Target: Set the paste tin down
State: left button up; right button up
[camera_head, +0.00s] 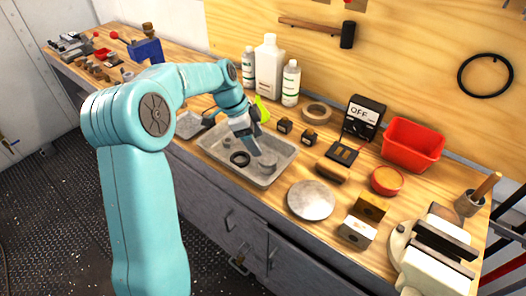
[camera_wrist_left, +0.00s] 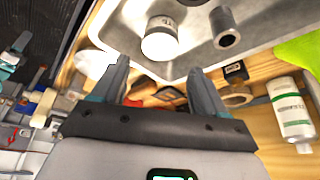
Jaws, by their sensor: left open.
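A small round grey tin (camera_head: 268,161), which I take for the paste tin, sits in the shallow metal tray (camera_head: 207,148). In the left wrist view a pale round tin with a printed label (camera_wrist_left: 160,40) shows beyond the fingers, inside the tray (camera_wrist_left: 118,32). My left gripper (camera_head: 257,148) points down over the tray, close to the tin. In the left wrist view its fingers (camera_wrist_left: 160,85) are spread apart with nothing between them. Whether a finger touches the tin cannot be told. My right gripper is not in view.
Bottles (camera_head: 268,68) stand behind the tray. A round metal plate (camera_head: 311,200), a red bin (camera_head: 413,144) and a vise (camera_head: 435,252) are to the right. Small black-topped blocks (camera_head: 309,137) stand beside the tray.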

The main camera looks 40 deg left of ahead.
pick_arm(q)
jog(key=v, duration=0.2)
jog(key=shift+s+a+r, duration=0.1)
jog(key=shift+r, duration=0.3)
dwell(0.3)
